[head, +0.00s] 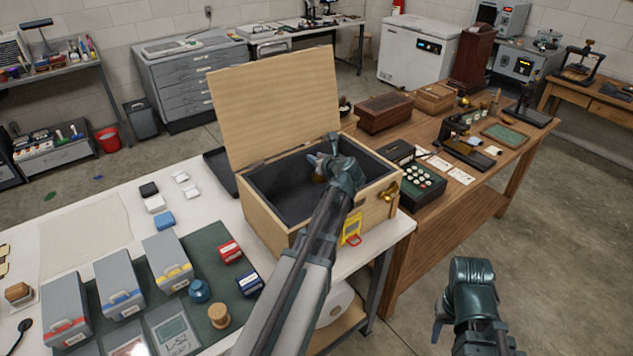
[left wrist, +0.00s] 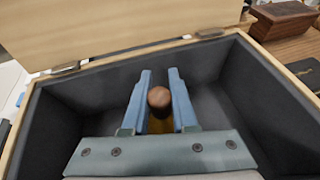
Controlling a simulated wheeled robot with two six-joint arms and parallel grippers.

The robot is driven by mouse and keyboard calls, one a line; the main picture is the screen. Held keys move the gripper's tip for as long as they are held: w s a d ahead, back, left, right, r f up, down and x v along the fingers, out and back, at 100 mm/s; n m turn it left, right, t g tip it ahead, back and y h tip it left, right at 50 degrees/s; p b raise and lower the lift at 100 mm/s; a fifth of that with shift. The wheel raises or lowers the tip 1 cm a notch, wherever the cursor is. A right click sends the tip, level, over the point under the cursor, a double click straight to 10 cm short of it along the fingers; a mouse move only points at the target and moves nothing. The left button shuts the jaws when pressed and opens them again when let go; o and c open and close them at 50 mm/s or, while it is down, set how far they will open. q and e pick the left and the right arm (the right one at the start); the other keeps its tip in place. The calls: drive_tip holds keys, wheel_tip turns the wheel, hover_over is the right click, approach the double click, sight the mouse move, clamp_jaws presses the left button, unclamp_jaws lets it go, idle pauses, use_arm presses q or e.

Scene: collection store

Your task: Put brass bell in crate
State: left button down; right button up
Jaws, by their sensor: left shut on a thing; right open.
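The crate (head: 270,230) is a light wooden box lined in dark grey, with its lid (head: 275,105) raised. It stands on the white table; its lining also shows in the left wrist view (left wrist: 70,125). My left gripper (head: 316,160) reaches over the crate opening, shut on the brass bell (left wrist: 159,98) by its round brown wooden handle. A little of the bell's brass shows below the fingers in the head view (head: 319,179). Whether the bell touches the crate floor cannot be told. My right gripper (head: 438,328) is open and empty, low at the right, over the floor.
A yellow tag (head: 351,229) hangs at the crate's front and a brass latch (head: 389,191) sits on its right side. Grey boxes (head: 120,284) and small items on a green mat (head: 205,250) fill the table's left. A wooden bench (head: 440,200) with instruments stands right of the crate.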

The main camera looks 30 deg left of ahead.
use_arm(q)
drive_tip(key=shift+f+b, duration=2.05)
drive_tip(key=shift+f, duration=0.5)
use_arm(e)
drive_tip(key=shift+f, duration=2.6)
use_arm(q)
drive_tip(key=shift+f, duration=0.1)
drive_tip(key=shift+f+b, duration=0.55)
drive_tip(key=shift+b, duration=0.1)
use_arm(e)
drive_tip(key=shift+f, duration=0.65)
use_arm(q)
drive_tip(key=c, duration=0.7)
unclamp_jaws()
use_arm(e)
drive_tip(key=shift+r, duration=0.1)
use_arm(q)
wheel_tip(320, 180, up, 2)
drive_tip(key=shift+s+d+p, duration=0.1)
drive_tip(key=shift+p, duration=0.95)
drive_tip(key=p+v, duration=0.3)
drive_tip(key=v, duration=0.8)
drive_tip(key=shift+s+d+f+p, duration=0.25)
drive_tip(key=shift+d+p, duration=0.05)
drive_tip(key=shift+p, duration=0.1)
use_arm(e)
wheel_tip(320, 180, up, 6)
drive_tip(key=shift+f, duration=0.1)
